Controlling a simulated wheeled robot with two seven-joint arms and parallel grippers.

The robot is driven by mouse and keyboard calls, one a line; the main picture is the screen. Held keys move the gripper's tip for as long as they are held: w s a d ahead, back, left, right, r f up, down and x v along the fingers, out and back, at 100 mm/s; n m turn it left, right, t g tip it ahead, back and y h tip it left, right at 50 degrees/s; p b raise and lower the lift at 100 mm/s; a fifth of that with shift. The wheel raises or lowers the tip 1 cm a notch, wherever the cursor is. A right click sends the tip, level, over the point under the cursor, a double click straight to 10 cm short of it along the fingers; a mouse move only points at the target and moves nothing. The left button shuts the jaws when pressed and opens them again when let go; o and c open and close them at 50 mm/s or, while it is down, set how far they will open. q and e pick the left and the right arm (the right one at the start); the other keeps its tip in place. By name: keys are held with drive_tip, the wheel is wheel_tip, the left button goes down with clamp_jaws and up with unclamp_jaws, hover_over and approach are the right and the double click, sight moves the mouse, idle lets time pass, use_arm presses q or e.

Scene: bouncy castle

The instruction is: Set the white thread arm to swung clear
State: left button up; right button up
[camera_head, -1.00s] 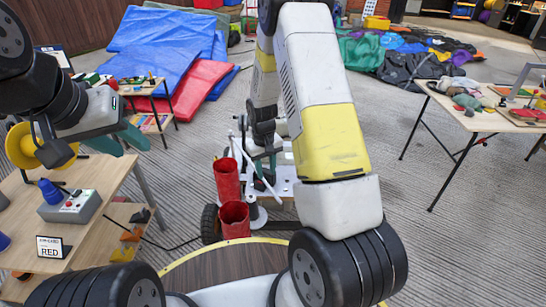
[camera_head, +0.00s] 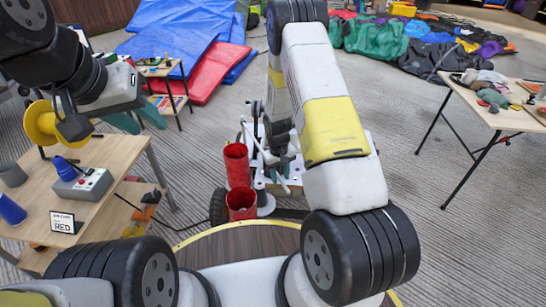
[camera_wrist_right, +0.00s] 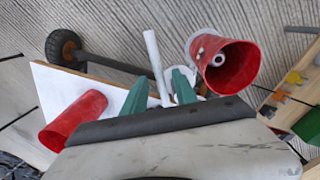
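The white thread arm is a thin white rod (camera_head: 256,151) slanting on a white machine plate beside two red cups, (camera_head: 237,165) and (camera_head: 241,203). In the right wrist view the rod (camera_wrist_right: 156,62) stands between the two green fingers of my right gripper (camera_wrist_right: 159,80), with a gap visible around it. That gripper is open; whether a finger touches the rod, I cannot tell. In the head view my right gripper (camera_head: 280,163) is small and partly hidden by its own wrist. My left gripper (camera_head: 138,117) is open and empty, over the left table's edge.
The left table (camera_head: 125,155) holds a grey box with buttons (camera_head: 84,185), a blue cone and a sign reading RED (camera_head: 63,222). A wheel (camera_head: 218,207) stands beside the machine. Another table (camera_head: 490,105) stands at right, mats (camera_head: 165,48) at the back.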

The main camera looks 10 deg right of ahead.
clamp_jaws()
idle(1.4)
